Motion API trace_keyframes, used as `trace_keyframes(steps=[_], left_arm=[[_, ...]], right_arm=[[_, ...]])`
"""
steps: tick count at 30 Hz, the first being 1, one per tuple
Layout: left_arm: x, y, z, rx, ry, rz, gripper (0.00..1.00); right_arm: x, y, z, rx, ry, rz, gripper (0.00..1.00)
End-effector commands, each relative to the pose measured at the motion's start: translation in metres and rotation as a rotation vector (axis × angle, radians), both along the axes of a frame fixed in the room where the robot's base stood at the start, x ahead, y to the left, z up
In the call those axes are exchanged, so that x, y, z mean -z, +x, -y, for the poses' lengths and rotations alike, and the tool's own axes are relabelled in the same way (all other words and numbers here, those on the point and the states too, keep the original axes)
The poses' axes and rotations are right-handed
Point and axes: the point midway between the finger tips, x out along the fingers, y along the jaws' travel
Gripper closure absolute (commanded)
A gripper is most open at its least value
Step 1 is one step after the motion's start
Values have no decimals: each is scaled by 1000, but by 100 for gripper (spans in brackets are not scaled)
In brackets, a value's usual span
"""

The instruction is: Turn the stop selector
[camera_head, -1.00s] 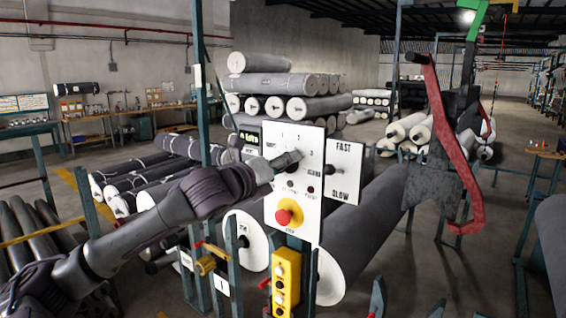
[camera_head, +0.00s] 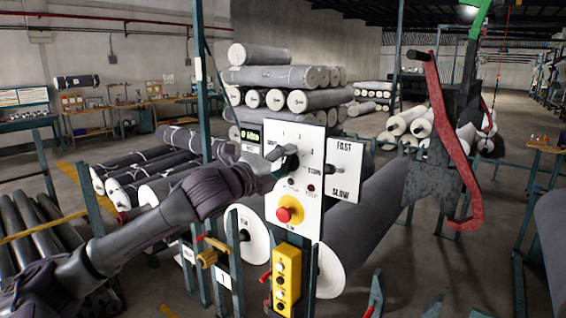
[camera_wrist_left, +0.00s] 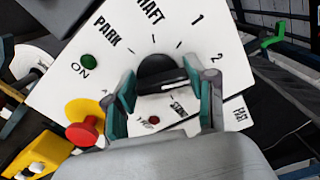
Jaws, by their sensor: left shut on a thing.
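The stop selector is a black rotary knob (camera_wrist_left: 158,68) on a white panel (camera_head: 311,140) with dial marks reading PARK, 1 and 2 among others. My left gripper (camera_head: 287,155) reaches the panel from the left in the head view and covers most of the knob. In the left wrist view, the two teal-padded fingers of my left gripper (camera_wrist_left: 166,90) stand on either side of the knob and are shut on it. The knob's pointer is partly hidden by the fingers. My right gripper is not in view.
Below the selector is a red mushroom button (camera_head: 284,214) on a yellow plate. A FAST/SLOW plate (camera_head: 344,170) stands just right of the panel. A yellow button box (camera_head: 287,280) hangs below. Grey rolls (camera_head: 310,99) are stacked behind. A red curved bar (camera_head: 452,150) rises at right.

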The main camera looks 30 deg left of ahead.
Motion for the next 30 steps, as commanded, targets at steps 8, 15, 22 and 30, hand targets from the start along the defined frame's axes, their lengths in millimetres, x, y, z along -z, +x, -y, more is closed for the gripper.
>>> trace_keyframes(steps=[8,15,22,30], left_arm=[[-3,0,-1,-2,-3,7,79],[-3,0,-1,-1,-1,6,21],[-2,0,-1,-1,-1,2,21],[0,-14,-4,-5,5,0,21]], right_arm=[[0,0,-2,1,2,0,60],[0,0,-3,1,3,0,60],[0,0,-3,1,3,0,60],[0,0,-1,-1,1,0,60]])
